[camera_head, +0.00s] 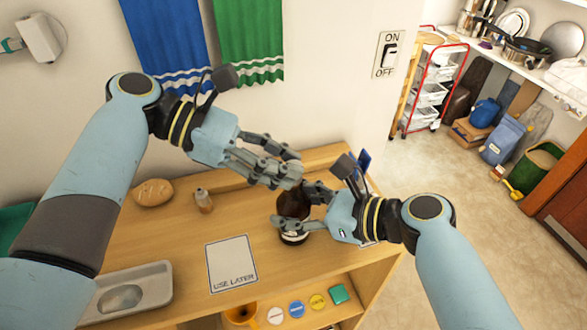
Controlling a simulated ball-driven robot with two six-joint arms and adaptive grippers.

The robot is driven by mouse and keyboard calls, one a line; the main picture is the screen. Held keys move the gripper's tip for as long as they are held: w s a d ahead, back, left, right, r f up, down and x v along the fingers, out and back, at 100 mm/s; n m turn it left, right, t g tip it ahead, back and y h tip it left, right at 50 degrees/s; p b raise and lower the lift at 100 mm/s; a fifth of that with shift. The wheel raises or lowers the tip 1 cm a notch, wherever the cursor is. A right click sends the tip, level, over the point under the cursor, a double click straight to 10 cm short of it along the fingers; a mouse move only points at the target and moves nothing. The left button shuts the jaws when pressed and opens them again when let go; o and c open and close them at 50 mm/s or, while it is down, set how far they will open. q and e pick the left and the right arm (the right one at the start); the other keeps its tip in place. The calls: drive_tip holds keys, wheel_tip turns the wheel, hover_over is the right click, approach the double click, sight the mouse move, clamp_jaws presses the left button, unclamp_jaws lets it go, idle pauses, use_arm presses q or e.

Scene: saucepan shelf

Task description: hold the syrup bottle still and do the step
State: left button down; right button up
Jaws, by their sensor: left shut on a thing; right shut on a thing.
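The syrup bottle (290,207) is dark brown with a pale band low down, and stands near the right end of the wooden shelf top. My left gripper (290,176) is over the bottle and shut at its top end. The fingers hide the bottle's top, so I cannot tell whether a cap is between them. My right gripper (294,206) comes in from the right and is shut around the bottle's body, with one finger across its front.
A "USE LATER" mat (231,262) lies bare left of the bottle. Coloured discs (297,309) and a funnel (240,314) are on the lower shelf.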

use_arm(q)
drive_tip(key=shift+r, duration=0.1)
drive_tip(key=shift+r, duration=2.45)
drive_tip(key=s+a+f+n+t+y, duration=0.2)
drive_tip(key=s+a+f+n+t, duration=0.5)
drive_tip(key=a+f+t, duration=0.15)
drive_tip(key=shift+n, duration=0.3)
drive_tip(key=shift+w+d+f, duration=0.1)
drive_tip(key=shift+f, duration=2.25)
drive_tip(key=shift+w+d+f, duration=0.1)
drive_tip(key=shift+f, duration=2.25)
drive_tip(key=shift+f, duration=0.25)
